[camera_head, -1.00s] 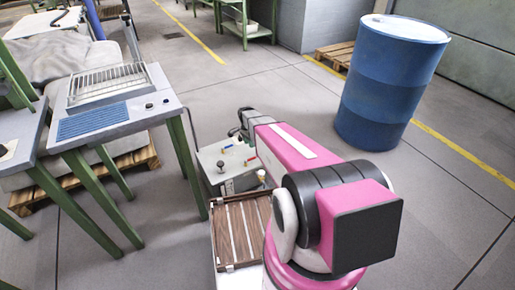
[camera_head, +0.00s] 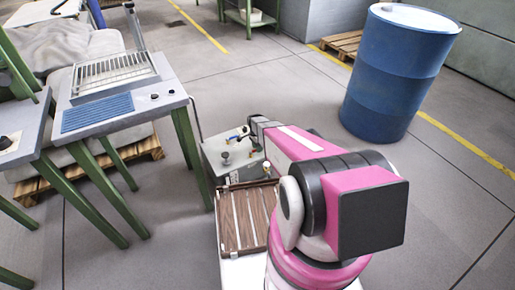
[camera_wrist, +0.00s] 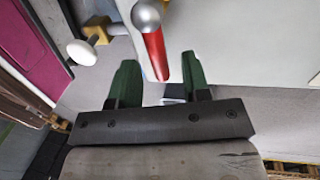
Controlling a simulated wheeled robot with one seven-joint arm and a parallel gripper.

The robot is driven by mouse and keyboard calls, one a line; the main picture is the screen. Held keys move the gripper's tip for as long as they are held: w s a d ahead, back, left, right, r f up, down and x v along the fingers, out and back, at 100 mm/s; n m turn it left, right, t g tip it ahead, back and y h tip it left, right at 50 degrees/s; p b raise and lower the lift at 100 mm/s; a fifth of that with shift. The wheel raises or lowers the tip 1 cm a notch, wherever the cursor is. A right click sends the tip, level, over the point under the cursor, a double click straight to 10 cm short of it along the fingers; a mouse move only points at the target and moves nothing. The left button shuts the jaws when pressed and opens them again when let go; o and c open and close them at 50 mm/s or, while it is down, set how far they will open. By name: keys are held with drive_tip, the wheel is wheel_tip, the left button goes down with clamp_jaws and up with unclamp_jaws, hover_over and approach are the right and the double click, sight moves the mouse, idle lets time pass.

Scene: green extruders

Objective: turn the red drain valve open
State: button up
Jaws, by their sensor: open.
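The red drain valve (camera_wrist: 154,53) shows in the wrist view as a red lever with a silver ball at its upper end. My gripper (camera_wrist: 158,61) is open, with one green finger on each side of the lever's lower part. I cannot tell whether either finger touches it. In the head view the grey-white machine box (camera_head: 220,168) with small coloured handles stands at the tip side of my arm.
A white knob (camera_wrist: 81,52) and a yellow fitting (camera_wrist: 97,29) lie left of the lever. A green-legged table (camera_head: 125,110) stands left of the box. A blue barrel (camera_head: 400,75) stands at right. Floor between barrel and arm is free.

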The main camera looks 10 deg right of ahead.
sight(248, 151)
drive_tip(key=shift+f, duration=0.15)
drive_tip(key=shift+c, duration=0.2)
clamp_jaws()
drive_tip(key=n, duration=0.1)
drive_tip(key=w+n, duration=0.1)
drive_tip(key=n, duration=0.1)
drive_tip(key=shift+w+a+n+h, duration=0.15)
drive_tip(key=shift+a+n+h, duration=0.15)
drive_tip(key=shift+a, duration=0.1)
drive_tip(key=n, duration=0.1)
drive_tip(key=w+a+n, duration=0.1)
drive_tip(key=n, duration=0.1)
drive_tip(key=shift+a+n+t+h, duration=0.1)
drive_tip(key=shift+n+t+h, duration=0.2)
drive_tip(key=shift+t, duration=0.1)
drive_tip(key=n, duration=0.1)
drive_tip(key=a+n, duration=0.1)
drive_tip(key=n, duration=0.1)
drive_tip(key=a+n, duration=0.1)
drive_tip(key=n, duration=0.1)
drive_tip(key=shift+w+t, duration=0.25)
drive_tip(key=shift+t, duration=0.15)
drive_tip(key=n, duration=0.2)
drive_tip(key=a+n, duration=0.1)
drive_tip(key=n, duration=0.1)
drive_tip(key=a+n+t, duration=0.1)
drive_tip(key=shift+s+a+n, duration=0.15)
drive_tip(key=shift+n, duration=0.25)
